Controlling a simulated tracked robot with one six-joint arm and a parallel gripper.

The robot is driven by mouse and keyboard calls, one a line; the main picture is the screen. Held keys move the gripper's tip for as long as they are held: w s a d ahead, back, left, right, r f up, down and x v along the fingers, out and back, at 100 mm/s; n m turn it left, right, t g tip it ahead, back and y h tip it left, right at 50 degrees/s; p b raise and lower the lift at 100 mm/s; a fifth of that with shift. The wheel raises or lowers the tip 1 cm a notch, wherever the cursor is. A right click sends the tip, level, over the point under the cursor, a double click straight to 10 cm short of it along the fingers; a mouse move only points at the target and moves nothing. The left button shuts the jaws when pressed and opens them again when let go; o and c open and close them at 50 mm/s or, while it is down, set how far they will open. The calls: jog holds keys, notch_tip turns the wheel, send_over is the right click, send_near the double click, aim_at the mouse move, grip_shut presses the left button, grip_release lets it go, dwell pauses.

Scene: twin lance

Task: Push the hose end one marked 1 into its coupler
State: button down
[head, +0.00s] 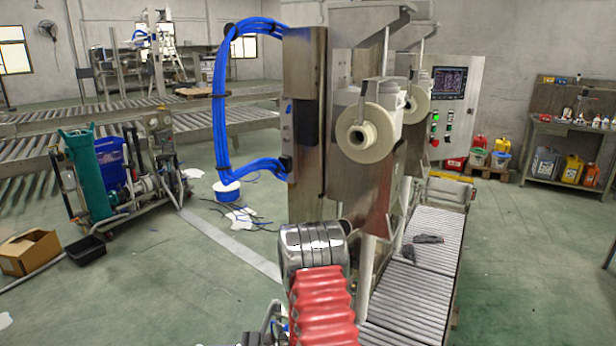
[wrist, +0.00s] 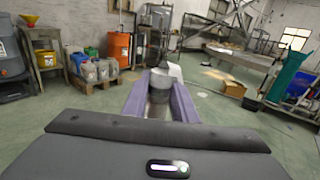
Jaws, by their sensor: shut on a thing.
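In the wrist view my gripper (wrist: 160,98) has two purple fingers, shut on a grey cylindrical piece (wrist: 158,80) between them. I cannot read a mark 1 on it or tell how it sits in the fingers. In the head view a steel machine (head: 305,150) carries two cream round fittings with open bores, one nearer (head: 365,138) and one farther right (head: 415,103). I cannot tell which of them, if either, is the coupler. My gripper cannot be made out in the head view, so its distance to the fittings cannot be told.
A shiny silver ribbed piece (head: 312,245) on a red corrugated sleeve (head: 322,305) rises in front of the machine. Blue hoses (head: 222,100) loop at its left. A roller conveyor (head: 430,240) lies at right. A green tank cart (head: 95,170) stands left, with open floor between.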

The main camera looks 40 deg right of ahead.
jog(key=d+r+n+g+h, duration=0.1)
jog(key=d+r+n, duration=0.2)
jog(key=d+r, duration=0.35)
jog(key=s+d+r+n+g+h, duration=0.1)
jog(key=d+r+n+g+h, duration=0.15)
jog(key=r, duration=0.75)
jog(key=d+r+n+g+h, duration=0.1)
jog(key=d+r+n, duration=0.3)
jog(key=r, duration=0.5)
jog(key=s+d+r+h, duration=0.2)
jog(key=s+r, duration=0.3)
jog(key=r, duration=0.3)
jog(key=s+d+r+n+t+h, duration=0.1)
jog(key=s+d+r+h, duration=0.1)
jog(key=s+r, duration=0.3)
jog(key=s+d+r+t+h, duration=0.1)
jog(key=s+d+r+h, duration=0.2)
jog(key=r, duration=0.9)
jog(key=shift+s+d, duration=0.85)
jog(key=shift+s, duration=0.35)
jog(key=shift+n+t, duration=0.25)
